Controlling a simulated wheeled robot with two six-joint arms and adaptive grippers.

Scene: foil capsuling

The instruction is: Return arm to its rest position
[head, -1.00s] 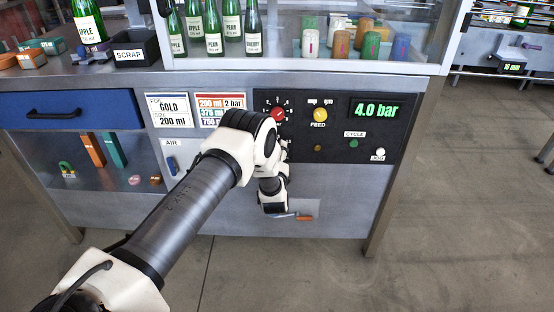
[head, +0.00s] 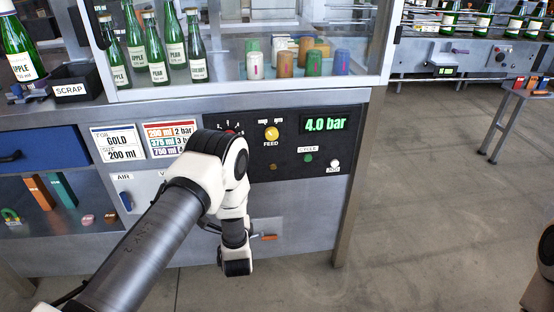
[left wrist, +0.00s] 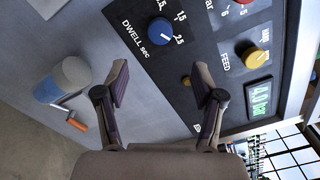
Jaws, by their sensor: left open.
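My left arm comes in from the lower left in the head view, its elbow bent in front of the machine's black control panel (head: 290,160). Its wrist end hangs below the panel, and the fingers cannot be made out there. In the left wrist view my left gripper (left wrist: 160,82) is open, with nothing between its fingers. The panel lies beyond them, with a blue dwell knob (left wrist: 161,31) and a yellow feed knob (left wrist: 257,57). The display (head: 325,123) reads 4.0 bar. My right gripper is not in view.
An orange-handled lever (head: 268,237) sticks out of the machine front near my left wrist. A blue drawer (head: 40,150) is at the left. Green bottles (head: 155,60) and coloured capsules (head: 285,62) stand behind glass above. Open floor (head: 410,200) lies to the right.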

